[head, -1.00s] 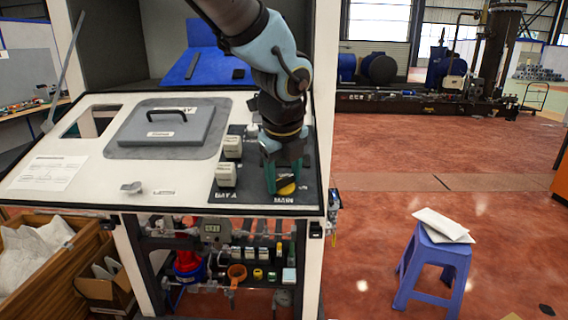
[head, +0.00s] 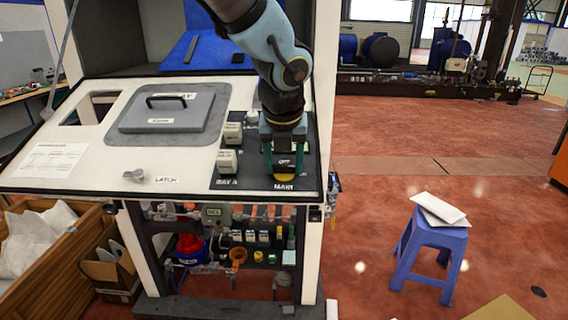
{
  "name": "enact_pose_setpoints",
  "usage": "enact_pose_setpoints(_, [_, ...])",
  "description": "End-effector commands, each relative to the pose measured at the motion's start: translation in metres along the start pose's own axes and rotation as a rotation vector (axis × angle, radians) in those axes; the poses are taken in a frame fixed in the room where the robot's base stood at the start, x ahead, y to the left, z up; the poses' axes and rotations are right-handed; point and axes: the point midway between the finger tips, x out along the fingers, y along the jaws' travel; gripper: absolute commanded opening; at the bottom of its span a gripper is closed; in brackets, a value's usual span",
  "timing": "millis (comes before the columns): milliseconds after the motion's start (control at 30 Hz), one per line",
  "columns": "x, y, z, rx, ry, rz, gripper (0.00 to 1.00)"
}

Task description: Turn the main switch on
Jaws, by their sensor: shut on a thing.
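The main switch (head: 285,177) is a yellow round base with a dark handle, above the label MAIN at the lower right of the sloped panel. My gripper (head: 284,170) points down over it, with its two teal fingers on either side of the dark handle. The gripper is shut on the switch handle. The fingers and arm partly hide the handle.
Pale block-shaped switches (head: 227,160) stand just left of my gripper on the dark plate. A grey lid (head: 168,112) with a black handle and a small latch knob (head: 133,175) lie farther left. A blue stool (head: 430,250) stands on the open floor at right.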

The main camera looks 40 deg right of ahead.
Motion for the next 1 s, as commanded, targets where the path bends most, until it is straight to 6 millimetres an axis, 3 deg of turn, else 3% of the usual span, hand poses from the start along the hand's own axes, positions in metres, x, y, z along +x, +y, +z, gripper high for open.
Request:
enact_pose_setpoints(467, [0.0000, -0.0002, -0.0002, 0.014, 0.000, 0.000, 0.04])
enact_pose_setpoints(500, [-0.0001, -0.0003, -0.0002, 0.014, 0.000, 0.000, 0.64])
enact_pose_setpoints(733, [0.0000, -0.0001, -0.0001, 0.012, 0.000, 0.000, 0.90])
enact_pose_setpoints(1000, [-0.0014, 0.0000, 0.0002, 0.011, -0.001, 0.000, 0.90])
